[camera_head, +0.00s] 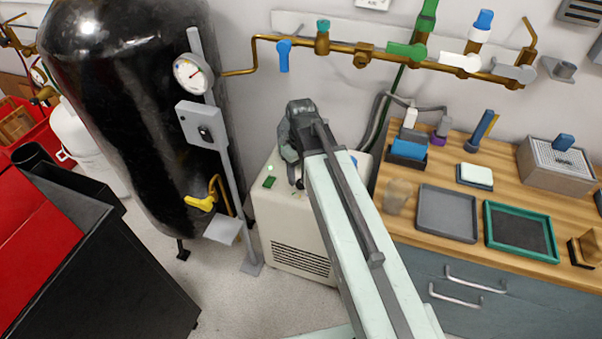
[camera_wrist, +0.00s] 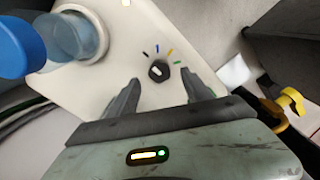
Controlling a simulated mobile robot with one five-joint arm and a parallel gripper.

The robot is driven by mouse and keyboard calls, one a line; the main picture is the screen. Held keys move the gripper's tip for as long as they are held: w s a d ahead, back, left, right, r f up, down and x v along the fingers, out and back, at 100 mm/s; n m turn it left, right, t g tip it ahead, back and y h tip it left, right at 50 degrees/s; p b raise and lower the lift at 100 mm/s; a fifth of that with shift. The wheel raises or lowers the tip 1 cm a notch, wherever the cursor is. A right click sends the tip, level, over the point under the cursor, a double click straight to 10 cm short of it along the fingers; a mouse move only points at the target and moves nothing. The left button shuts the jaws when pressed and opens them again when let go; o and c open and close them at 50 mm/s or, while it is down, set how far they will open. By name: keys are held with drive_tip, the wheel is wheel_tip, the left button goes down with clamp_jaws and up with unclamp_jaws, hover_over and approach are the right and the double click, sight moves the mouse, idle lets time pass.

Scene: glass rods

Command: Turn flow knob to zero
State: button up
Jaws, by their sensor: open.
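The flow knob (camera_wrist: 159,71) is a small dark round knob with a white mark on its face. It sits on the cream top of the concentrator-like machine (camera_head: 290,232). Short coloured ticks, dark, blue, yellow and green, fan out along the knob's far side in the wrist view. My gripper (camera_wrist: 161,79) is open, with its two grey fingers on either side of the knob. I cannot tell whether either finger touches it. In the head view my arm hides the knob, and my gripper (camera_head: 296,180) shows only partly above the machine.
A clear bottle with a blue cap (camera_wrist: 18,45) stands on the machine, left in the wrist view. A black tank (camera_head: 125,110) and a post with a gauge (camera_head: 192,74) stand to the left. A wooden counter (camera_head: 395,235) with trays is on the right.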

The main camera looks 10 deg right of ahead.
sight(301, 182)
wheel_tip(301, 182, up, 5)
drive_tip(key=p, duration=0.3)
drive_tip(key=shift+f, duration=0.1)
drive_tip(key=s+d+r+m+p, duration=0.2)
drive_tip(key=s+r+m+p, duration=0.3)
drive_tip(key=s+r+p, duration=0.1)
drive_tip(key=shift+d+r+p, duration=0.3)
drive_tip(key=shift+r+p, duration=0.55)
drive_tip(key=shift+p, duration=0.15)
drive_tip(key=shift+c, duration=0.3)
idle(0.9)
